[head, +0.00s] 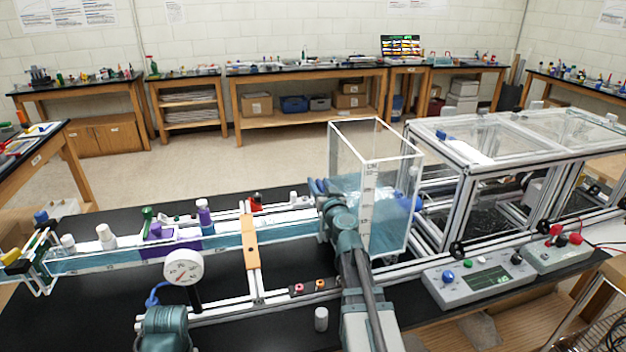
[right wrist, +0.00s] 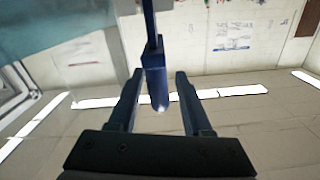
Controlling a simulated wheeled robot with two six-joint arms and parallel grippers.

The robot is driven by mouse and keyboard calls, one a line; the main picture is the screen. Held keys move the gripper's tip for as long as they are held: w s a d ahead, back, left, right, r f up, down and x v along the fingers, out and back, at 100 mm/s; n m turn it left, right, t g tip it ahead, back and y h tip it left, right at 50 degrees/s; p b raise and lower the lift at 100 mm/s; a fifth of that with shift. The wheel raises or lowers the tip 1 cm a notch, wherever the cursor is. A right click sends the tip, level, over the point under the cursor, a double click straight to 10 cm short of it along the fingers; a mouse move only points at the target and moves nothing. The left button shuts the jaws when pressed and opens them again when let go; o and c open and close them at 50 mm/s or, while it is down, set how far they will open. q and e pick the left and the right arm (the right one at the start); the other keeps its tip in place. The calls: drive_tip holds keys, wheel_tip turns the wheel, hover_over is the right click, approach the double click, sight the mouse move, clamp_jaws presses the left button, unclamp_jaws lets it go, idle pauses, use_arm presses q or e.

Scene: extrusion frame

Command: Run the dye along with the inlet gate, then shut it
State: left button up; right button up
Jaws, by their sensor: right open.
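The long clear flume channel (head: 110,260) holds pale blue water, and I see no coloured streak in it. A purple bottle (head: 205,217), which may hold the dye, stands over the channel by a purple block (head: 160,232). The clear inlet tank (head: 388,205) is partly filled with water. My right gripper (head: 318,187) is at the tank's left side, where the channel meets it. In the right wrist view its open fingers (right wrist: 158,105) stand on either side of a dark blue handle (right wrist: 155,82), apparently the inlet gate's. The gate plate itself is hidden. My left gripper is not in view.
A white dial gauge (head: 183,267) stands before the channel. An orange crosspiece (head: 250,242) spans the rails. A grey control box (head: 478,280) with knobs and a display sits front right. A glazed frame (head: 500,150) stands right of the tank.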

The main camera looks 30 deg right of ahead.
drive_tip(key=shift+x, duration=1.05)
clamp_jaws()
drive_tip(key=shift+a, duration=0.1)
idle(0.5)
